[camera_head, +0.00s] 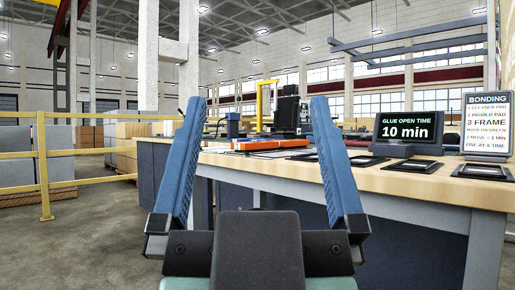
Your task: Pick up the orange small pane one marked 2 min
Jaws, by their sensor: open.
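My gripper (257,104) is in the foreground, its two blue fingers spread wide with nothing between them. An orange flat object (270,144) lies on the wooden workbench (400,182), seen beyond and between the fingers. It is seen nearly edge-on, so I cannot tell whether it is the orange small pane. No "2 min" marking is readable on anything. The gripper is apart from the bench and the objects on it. The right finger hides part of the bench top.
Dark flat frames or pads lie along the bench, including one at the front (412,166) and one at right (483,173). A display (408,130) reads "GLUE OPEN TIME 10 min". A BONDING sign (487,122) stands right. A yellow railing (45,175) and open floor are left.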

